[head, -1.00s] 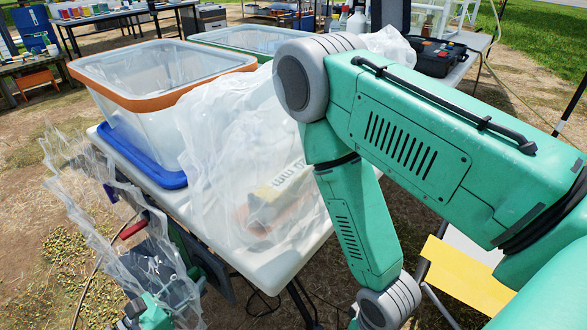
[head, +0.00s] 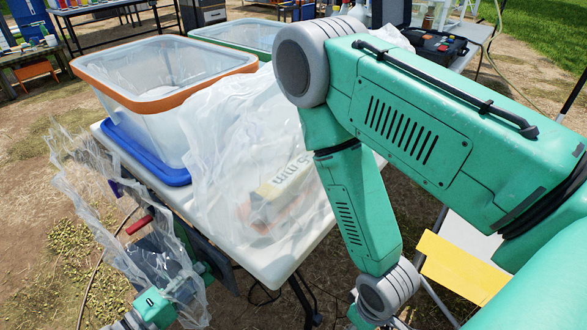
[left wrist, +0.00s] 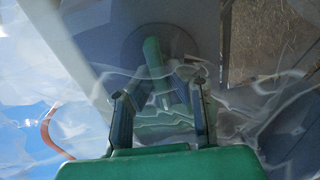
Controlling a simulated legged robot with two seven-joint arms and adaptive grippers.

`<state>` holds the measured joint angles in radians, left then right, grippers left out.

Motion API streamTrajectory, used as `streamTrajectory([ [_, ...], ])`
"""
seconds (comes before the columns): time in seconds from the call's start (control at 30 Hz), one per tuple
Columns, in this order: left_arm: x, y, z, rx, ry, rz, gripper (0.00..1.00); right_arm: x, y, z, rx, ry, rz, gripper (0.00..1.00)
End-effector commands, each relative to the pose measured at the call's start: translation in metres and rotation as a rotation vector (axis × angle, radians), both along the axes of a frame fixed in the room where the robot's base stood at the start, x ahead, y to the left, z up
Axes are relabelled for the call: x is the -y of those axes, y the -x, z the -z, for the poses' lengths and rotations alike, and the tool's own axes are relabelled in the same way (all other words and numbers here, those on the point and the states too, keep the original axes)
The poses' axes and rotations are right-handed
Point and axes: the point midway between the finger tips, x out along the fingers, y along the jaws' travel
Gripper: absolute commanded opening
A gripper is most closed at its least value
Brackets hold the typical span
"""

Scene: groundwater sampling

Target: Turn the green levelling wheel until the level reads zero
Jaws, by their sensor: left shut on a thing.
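In the left wrist view, a green grip (left wrist: 154,62) stands in front of a round dark disc and runs down between the fingers. I take it to be part of the green levelling wheel. My left gripper (left wrist: 163,86) is shut on it, with one finger on each side. Clear film lies across the fingers and blurs the contact. In the head view, my left gripper (head: 188,284) is low at the left, beside the table's edge and partly behind film.
A clear bin with an orange rim (head: 165,98) stands on a blue tray (head: 150,158) on the white table (head: 268,262). Loose plastic film (head: 222,130) covers the table's near end. A red handle (head: 139,224) sits beside the table. My right arm fills the right side.

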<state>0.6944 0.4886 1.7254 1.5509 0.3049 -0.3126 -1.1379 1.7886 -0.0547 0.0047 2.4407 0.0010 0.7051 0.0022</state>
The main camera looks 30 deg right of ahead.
Motion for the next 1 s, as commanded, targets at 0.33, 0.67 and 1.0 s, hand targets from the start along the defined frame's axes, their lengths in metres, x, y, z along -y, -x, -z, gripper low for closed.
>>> streamTrajectory([
  [0.33,-0.002,0.000,0.006,0.282,-0.093,-0.003,0.00,0.000,0.000,0.026,0.001,0.000,0.000,0.40],
  [0.67,-0.002,-0.001,0.001,0.463,-0.156,-0.002,0.00,0.000,0.000,0.040,0.000,0.000,0.000,0.40],
  [1.0,-0.001,0.000,0.000,0.460,-0.154,-0.001,0.34,0.000,0.000,0.039,0.001,0.000,0.000,0.40],
])
